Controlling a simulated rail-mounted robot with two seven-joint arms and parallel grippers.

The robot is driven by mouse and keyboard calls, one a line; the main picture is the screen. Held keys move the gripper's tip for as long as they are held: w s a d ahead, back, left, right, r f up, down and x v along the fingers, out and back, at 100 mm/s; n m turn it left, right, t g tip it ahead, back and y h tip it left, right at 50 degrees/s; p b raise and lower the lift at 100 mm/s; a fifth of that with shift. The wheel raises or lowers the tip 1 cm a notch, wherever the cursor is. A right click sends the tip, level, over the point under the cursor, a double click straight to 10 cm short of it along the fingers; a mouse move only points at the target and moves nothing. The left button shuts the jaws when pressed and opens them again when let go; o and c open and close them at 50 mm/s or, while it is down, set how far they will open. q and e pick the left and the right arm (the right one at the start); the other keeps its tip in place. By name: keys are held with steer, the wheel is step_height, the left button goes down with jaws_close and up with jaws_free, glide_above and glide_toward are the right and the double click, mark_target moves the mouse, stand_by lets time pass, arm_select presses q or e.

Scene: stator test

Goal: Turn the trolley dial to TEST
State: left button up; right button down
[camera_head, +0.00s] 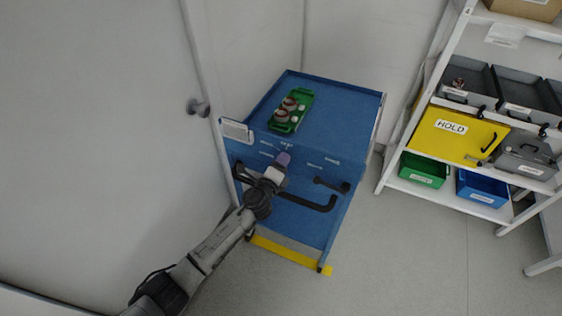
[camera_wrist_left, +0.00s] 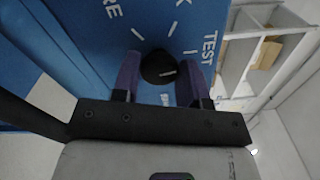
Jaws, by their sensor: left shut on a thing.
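The blue trolley (camera_head: 340,110) stands against the wall in the middle of the head view. My left gripper (camera_head: 281,161) is at its front panel and hides the dial there. In the left wrist view the dial (camera_wrist_left: 157,66) is a round black knob with a short white mark. The purple fingers of my left gripper (camera_wrist_left: 159,70) are shut on it, one on each side. White ticks ring the dial, and the word TEST (camera_wrist_left: 209,48) is printed to its upper right. The white mark points right; I cannot tell whether it lines up exactly with the TEST tick. My right gripper is out of view.
A green tray (camera_head: 302,97) with several parts lies on the trolley top. A black handle bar (camera_head: 315,206) and a black lever (camera_head: 330,185) are on the trolley front. A white shelf rack (camera_head: 393,160) with bins stands at the right. The floor between is clear.

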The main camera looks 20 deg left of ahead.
arm_select(q)
steer(key=shift+m, duration=1)
steer(key=o, duration=0.9)
